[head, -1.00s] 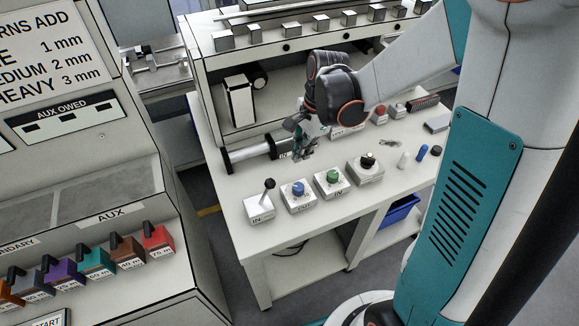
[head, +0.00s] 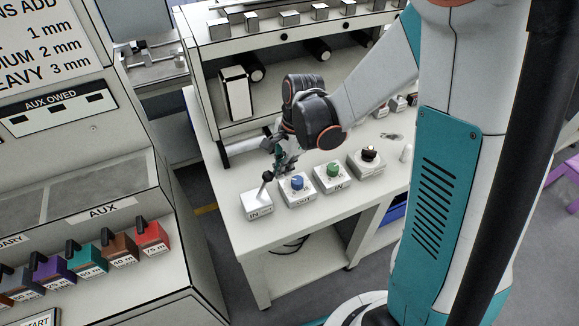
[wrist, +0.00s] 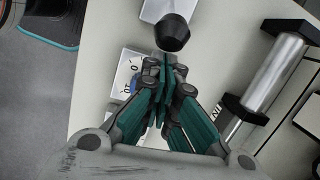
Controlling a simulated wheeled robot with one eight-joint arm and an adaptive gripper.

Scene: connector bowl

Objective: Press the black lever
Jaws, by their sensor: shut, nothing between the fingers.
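The black lever (head: 266,177) is a dark ball knob on a thin stalk.
Right of the lever stand boxes with a blue button (head: 297,182), a green button (head: 333,170) and a black knob (head: 369,153). A console with coloured handles (head: 117,247) stands left, across a gap.

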